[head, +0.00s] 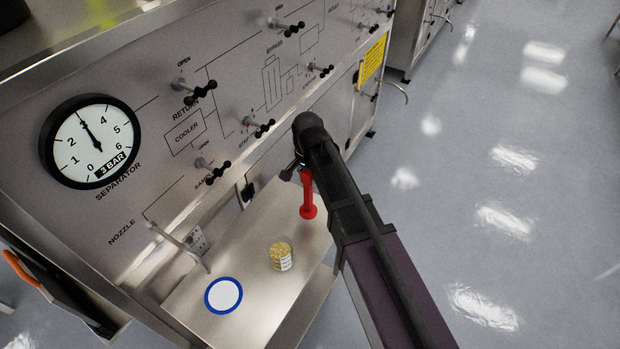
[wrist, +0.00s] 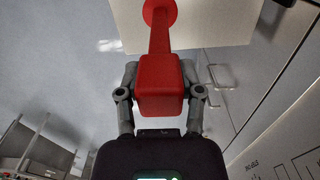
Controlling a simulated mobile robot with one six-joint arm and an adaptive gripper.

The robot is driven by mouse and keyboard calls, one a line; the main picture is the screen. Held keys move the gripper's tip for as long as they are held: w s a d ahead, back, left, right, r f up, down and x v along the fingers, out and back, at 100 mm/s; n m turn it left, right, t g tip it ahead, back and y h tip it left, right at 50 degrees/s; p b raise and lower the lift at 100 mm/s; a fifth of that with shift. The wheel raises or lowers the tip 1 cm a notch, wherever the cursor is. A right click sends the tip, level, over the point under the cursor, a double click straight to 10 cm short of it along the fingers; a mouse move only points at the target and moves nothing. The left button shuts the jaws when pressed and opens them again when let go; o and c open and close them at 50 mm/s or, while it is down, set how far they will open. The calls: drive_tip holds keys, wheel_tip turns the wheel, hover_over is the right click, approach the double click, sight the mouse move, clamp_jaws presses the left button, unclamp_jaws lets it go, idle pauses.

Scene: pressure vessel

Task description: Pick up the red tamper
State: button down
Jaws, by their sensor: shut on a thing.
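The red tamper (head: 307,195) hangs below my gripper (head: 302,171) in the head view, over the right part of the steel shelf. Its round foot is at the lower end. In the wrist view, my gripper (wrist: 160,92) has a finger on each side of the block-shaped top of the red tamper (wrist: 160,80) and is shut on it. The tamper's round foot points away from my gripper. The arm hides part of my gripper in the head view. I cannot tell for sure whether the foot touches the shelf.
A jar with yellowish contents (head: 281,254) and a white disc with a blue rim (head: 223,295) are on the steel shelf (head: 255,225). A nozzle pipe (head: 180,243) juts out at the left. The panel with a gauge (head: 88,142) and black-handled valves (head: 200,92) rises behind. Open floor lies right.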

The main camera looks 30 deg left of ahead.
drive_tip(key=shift+r+p, duration=1.6)
drive_tip(key=shift+r, duration=0.5)
drive_tip(key=shift+r+p, duration=0.45)
drive_tip(key=shift+p, duration=0.1)
drive_tip(key=shift+f, duration=0.1)
